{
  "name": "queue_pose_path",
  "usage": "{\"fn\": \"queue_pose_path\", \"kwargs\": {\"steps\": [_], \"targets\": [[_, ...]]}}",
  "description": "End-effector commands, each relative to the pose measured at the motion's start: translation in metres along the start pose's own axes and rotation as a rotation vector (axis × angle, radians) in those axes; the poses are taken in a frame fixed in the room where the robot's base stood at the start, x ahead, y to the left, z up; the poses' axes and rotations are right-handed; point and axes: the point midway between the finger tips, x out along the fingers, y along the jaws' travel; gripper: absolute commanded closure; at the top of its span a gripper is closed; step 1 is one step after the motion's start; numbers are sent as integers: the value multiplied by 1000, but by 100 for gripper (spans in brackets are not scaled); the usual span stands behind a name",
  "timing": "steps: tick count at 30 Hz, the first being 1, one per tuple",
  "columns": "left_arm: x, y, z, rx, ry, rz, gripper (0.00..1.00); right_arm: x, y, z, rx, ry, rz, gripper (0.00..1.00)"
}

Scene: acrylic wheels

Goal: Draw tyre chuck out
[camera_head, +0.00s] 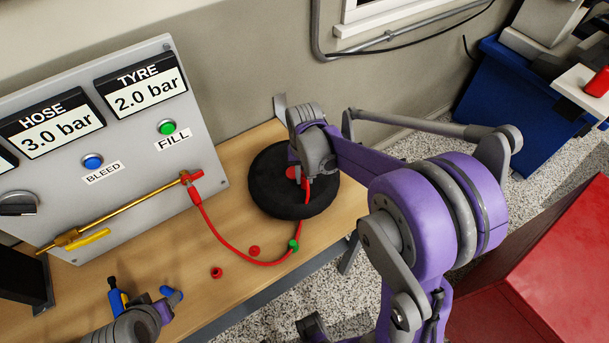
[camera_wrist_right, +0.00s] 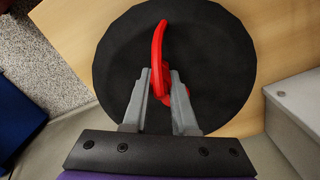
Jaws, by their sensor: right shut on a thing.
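The black tyre (camera_head: 265,195) lies flat on the wooden bench; in the right wrist view it is a dark disc (camera_wrist_right: 115,65). The red tyre chuck (camera_head: 293,172) is at the tyre, on the end of a red hose (camera_head: 215,235). My right gripper (camera_head: 303,172) is over the tyre, shut on the chuck. In the right wrist view the chuck (camera_wrist_right: 158,60) shows between my two grey fingers (camera_wrist_right: 161,88). How the chuck meets the tyre is hidden. My left gripper (camera_head: 145,305) is at the lower left by blue parts; its finger opening is unclear.
A grey panel (camera_head: 130,150) with gauges, buttons and a brass rod stands at the bench's back left. Two small red caps (camera_head: 216,272) and a green piece (camera_head: 294,245) on the hose lie toward the front. A red cabinet (camera_head: 540,270) stands right.

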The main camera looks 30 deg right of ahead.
Motion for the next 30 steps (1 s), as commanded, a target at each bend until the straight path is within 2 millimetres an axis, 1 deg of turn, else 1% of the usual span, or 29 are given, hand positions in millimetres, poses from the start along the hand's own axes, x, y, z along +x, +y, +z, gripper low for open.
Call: {"fn": "queue_pose_path", "kwargs": {"steps": [14, 30], "targets": [[-1, 0, -1, 0, 1, 0, 40, -2, 0, 0, 0, 0, 0, 100], [-13, 0, -12, 0, 9, 0, 40, -24, 0, 0, 0, 0, 0, 100]]}}
